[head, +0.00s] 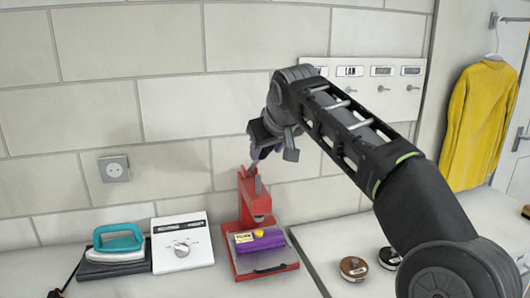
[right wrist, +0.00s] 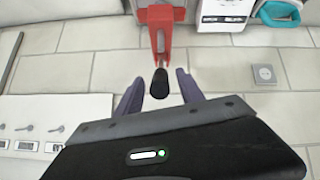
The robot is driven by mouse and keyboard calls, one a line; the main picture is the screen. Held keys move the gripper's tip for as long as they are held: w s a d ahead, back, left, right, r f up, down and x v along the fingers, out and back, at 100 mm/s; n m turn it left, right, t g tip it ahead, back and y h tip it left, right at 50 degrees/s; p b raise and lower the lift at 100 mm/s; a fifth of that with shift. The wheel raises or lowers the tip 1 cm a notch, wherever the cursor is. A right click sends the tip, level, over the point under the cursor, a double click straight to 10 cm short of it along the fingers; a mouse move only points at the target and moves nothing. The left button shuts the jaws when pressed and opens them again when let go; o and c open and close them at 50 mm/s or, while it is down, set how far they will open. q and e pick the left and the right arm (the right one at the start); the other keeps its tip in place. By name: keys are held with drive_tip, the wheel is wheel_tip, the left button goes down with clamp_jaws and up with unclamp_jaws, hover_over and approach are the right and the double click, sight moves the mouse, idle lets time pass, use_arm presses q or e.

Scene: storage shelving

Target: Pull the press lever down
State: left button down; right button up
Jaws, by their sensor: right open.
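The red press (head: 247,207) stands on the counter against the wall, with a purple item (head: 262,242) on its base. It also shows upside down in the right wrist view (right wrist: 160,22). Its lever ends in a black grip (right wrist: 159,86), which appears between the purple fingers of my right gripper (right wrist: 158,77) in the right wrist view. The fingers are apart, and I see no contact with the grip. In the head view my right gripper (head: 264,156) is above the press, pointing down. My left gripper is not in view.
A teal iron (head: 119,241) and a white box with a dial (head: 182,242) stand left of the press. Two round tins (head: 354,268) lie to its right. A labelled hook panel (head: 345,75) is on the wall, and a yellow garment (head: 480,125) hangs at far right.

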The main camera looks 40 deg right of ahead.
drive_tip(key=shift+x, duration=1.25)
clamp_jaws()
idle(0.5)
